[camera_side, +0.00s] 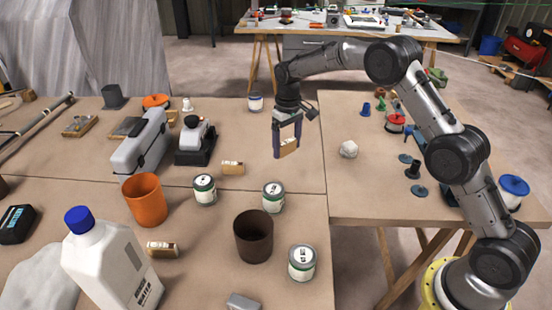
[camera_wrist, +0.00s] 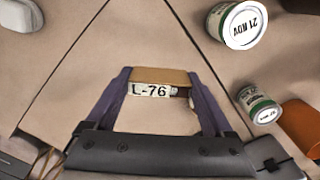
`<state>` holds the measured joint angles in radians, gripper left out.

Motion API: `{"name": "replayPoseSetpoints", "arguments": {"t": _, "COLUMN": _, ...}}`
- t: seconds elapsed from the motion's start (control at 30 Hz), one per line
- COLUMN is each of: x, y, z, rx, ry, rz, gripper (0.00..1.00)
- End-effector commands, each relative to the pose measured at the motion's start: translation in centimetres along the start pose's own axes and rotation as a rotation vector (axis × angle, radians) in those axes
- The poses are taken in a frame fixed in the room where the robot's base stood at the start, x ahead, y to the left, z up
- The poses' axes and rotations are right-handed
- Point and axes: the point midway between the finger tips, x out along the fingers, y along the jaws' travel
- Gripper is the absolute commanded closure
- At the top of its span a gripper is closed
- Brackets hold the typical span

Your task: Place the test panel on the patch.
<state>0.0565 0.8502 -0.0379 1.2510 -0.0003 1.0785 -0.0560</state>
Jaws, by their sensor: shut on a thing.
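My gripper (camera_side: 287,151) is above the table near the seam between the two table sections. It is shut on a small tan block (camera_side: 289,146) with a white label. In the wrist view the block (camera_wrist: 160,76) lies across between the purple fingers, and its label reads L-76. I take this block for the test panel, but cannot be sure. Two similar labelled tan blocks lie on the left table, one near the middle (camera_side: 233,168) and one in front (camera_side: 162,249). I cannot pick out the patch with certainty in either view.
Several paint cans (camera_side: 273,196) stand left and in front of my gripper; one can (camera_wrist: 243,24) reads 21 NOV. A brown cup (camera_side: 253,236), an orange cup (camera_side: 146,200) and a white jug (camera_side: 110,262) stand nearby. A white lump (camera_side: 348,149) sits on the right table.

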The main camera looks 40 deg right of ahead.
Motion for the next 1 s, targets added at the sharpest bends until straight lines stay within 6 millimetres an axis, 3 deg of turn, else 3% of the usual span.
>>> {"name": "replayPoseSetpoints", "arguments": {"t": 0.1, "x": 1.2, "y": 0.1, "z": -1.9, "rx": -0.001, "ry": -0.002, "rz": 0.0, "gripper": 0.66}}
{"name": "replayPoseSetpoints", "arguments": {"t": 0.4, "x": 5.3, "y": 0.3, "z": -5.3, "rx": -0.001, "ry": 0.001, "rz": 0.0, "gripper": 0.66}}
{"name": "replayPoseSetpoints", "arguments": {"t": 0.77, "x": 6.9, "y": 0.3, "z": -6.6, "rx": -0.001, "ry": 0.0, "rz": 0.0, "gripper": 0.66}}
{"name": "replayPoseSetpoints", "arguments": {"t": 1.0, "x": 9.7, "y": 0.3, "z": -6.5, "rx": -0.001, "ry": 0.001, "rz": 0.0, "gripper": 0.66}}
